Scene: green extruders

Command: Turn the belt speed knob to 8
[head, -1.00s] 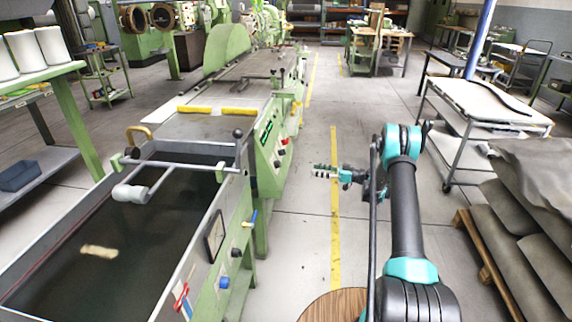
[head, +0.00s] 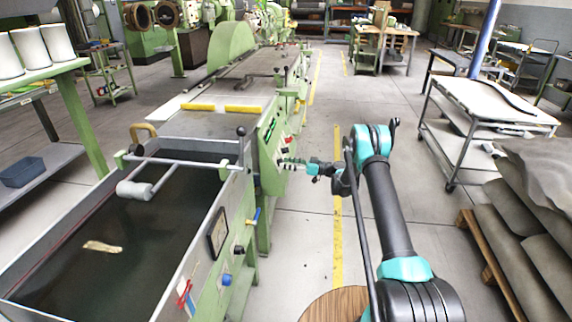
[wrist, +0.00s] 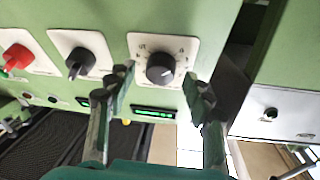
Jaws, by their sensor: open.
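In the wrist view a round dark knob (wrist: 160,68) sits on a white plate with a scale around it, on the green machine panel. The knob's setting is too small to read. My gripper (wrist: 160,80) is open, its two fingers to the left and right of the knob's lower side, with nothing between them. I cannot tell whether a finger touches the panel. In the head view my gripper (head: 282,164) is close to the right side of the green machine (head: 270,150), and the knob is not clear there.
A black selector knob (wrist: 80,62) and a red knob (wrist: 17,56) are to the left on the panel. A lit green display (wrist: 155,112) is below the dial. A water trough (head: 110,240) stands in front of the machine. A white-topped cart (head: 490,105) is at right; the floor between is clear.

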